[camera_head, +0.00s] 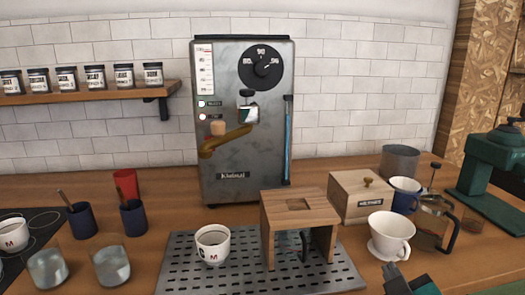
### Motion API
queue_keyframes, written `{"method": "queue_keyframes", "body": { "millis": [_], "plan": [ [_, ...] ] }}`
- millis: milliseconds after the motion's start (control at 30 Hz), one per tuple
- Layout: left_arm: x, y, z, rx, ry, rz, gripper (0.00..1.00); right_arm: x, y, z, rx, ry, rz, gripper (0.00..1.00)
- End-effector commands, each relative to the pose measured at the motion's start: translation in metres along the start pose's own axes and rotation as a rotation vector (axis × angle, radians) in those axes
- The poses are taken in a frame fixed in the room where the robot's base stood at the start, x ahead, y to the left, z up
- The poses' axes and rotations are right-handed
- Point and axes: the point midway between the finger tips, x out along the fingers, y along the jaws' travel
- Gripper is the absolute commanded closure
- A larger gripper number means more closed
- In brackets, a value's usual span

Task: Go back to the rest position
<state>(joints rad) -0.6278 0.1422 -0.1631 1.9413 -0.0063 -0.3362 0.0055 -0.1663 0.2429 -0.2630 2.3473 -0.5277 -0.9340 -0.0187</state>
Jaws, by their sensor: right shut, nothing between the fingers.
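My right gripper (395,272) shows at the bottom edge, right of the middle, with only its tip and a teal part in view. It is shut and empty. It is just in front of a white dripper cup on a saucer (390,236); I cannot tell whether they touch. My left gripper is not in view.
A slotted metal tray (190,270) holds a white cup (212,244) and a wooden stand (299,205). A grey machine (243,160) stands behind. A wooden box (348,207), glass press (428,228) and green grinder (492,170) are right. Glasses (110,266) stand left.

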Motion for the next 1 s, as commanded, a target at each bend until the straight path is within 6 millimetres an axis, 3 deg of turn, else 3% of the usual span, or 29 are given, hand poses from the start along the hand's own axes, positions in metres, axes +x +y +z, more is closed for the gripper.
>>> {"method": "queue_keyframes", "body": {
  "millis": [33,100,200,400,600,1000],
  "plan": [
    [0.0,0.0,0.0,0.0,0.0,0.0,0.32,-0.012,-0.017,0.034,0.061,-0.132,-0.074,1.0],
    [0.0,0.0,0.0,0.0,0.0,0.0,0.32,-0.03,-0.036,0.07,0.126,-0.283,-0.161,1.0],
    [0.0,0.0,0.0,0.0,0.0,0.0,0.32,-0.058,-0.059,0.107,0.191,-0.454,-0.264,1.0],
    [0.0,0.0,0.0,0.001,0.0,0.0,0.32,-0.114,-0.092,0.152,0.276,-0.714,-0.429,1.0],
    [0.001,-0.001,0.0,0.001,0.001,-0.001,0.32,-0.171,-0.114,0.18,0.335,-0.929,-0.575,1.0],
    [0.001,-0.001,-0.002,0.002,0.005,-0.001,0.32,-0.117,-0.148,0.193,0.38,-0.681,-0.53,1.0]
  ]
}}
